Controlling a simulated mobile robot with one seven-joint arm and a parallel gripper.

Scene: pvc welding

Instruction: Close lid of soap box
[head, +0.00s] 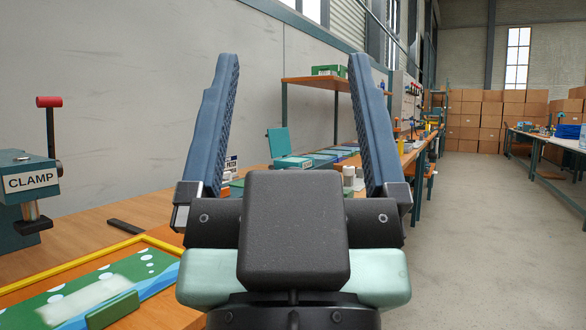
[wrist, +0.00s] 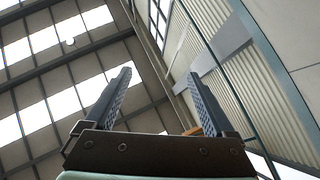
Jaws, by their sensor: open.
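My gripper (head: 293,60) is open and empty, its two blue ridged fingers pointing up in front of the head camera. It also shows open in the wrist view (wrist: 158,74), against the roof and wall. A small teal box (head: 292,163) stands on the workbench beyond my gripper, seen between the fingers. Its teal lid (head: 278,142) stands raised, nearly upright. This looks like the soap box, but I cannot read its label. My gripper is nearer to the camera than the box and apart from it. The box is not in the wrist view.
The workbench (head: 85,243) runs along the left wall. A teal clamp machine (head: 28,184) with a red-knobbed lever and a yellow-framed green panel (head: 150,262) are at the near left. The floor (head: 470,230) at right is clear.

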